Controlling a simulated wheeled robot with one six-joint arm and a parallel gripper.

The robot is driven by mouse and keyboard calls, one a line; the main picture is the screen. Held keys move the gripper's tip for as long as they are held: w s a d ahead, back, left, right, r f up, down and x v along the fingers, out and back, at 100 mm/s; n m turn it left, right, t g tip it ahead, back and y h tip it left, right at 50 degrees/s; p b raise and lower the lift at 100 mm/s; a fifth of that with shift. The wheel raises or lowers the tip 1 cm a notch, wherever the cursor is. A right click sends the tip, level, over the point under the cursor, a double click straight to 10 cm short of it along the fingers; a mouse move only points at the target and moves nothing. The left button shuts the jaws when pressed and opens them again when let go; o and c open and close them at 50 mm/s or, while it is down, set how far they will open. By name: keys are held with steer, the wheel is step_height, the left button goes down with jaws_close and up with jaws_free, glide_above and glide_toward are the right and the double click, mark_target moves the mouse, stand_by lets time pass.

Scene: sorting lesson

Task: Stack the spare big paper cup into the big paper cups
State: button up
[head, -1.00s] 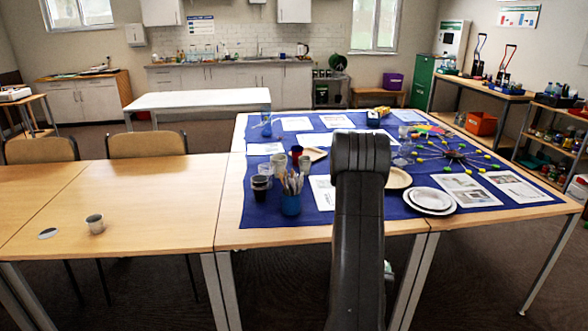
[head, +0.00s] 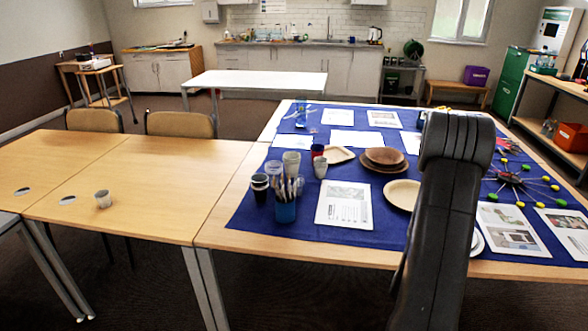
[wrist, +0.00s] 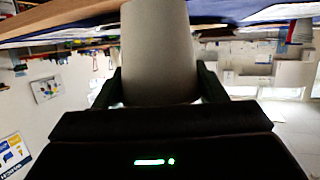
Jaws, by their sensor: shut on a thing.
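A pale paper cup (wrist: 158,45) fills the upper middle of the wrist view. My gripper (wrist: 160,88) is shut on it, with one dark finger on each side. In the head view my gripper and the held cup are hidden behind my arm. On the blue cloth, a tall whitish cup or stack of cups (head: 291,163) stands behind the brush pot; it looks like the big paper cups, but I cannot count them. A smaller grey cup (head: 320,168) stands just to its right.
A blue pot of brushes (head: 286,208), dark cups (head: 260,188) and a red cup (head: 317,152) crowd around the whitish cups. Plates (head: 384,158) lie to the right.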

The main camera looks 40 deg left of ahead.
steer(key=w+a+r+n+g+y, duration=0.1)
steer(key=a+r+n+g+y, duration=0.1)
steer(key=a+r, duration=0.3)
steer(key=w+a+r+n+g+y, duration=0.2)
steer(key=a+r+n+y, duration=0.3)
steer(key=a, duration=0.8)
steer(key=w+a+r+n+g+y, duration=0.1)
steer(key=a+r+n+g+y, duration=0.3)
steer(key=a, duration=0.4)
steer(key=shift+w+a+r, duration=0.25)
steer(key=shift+a+r, duration=0.15)
steer(key=shift+r, duration=0.05)
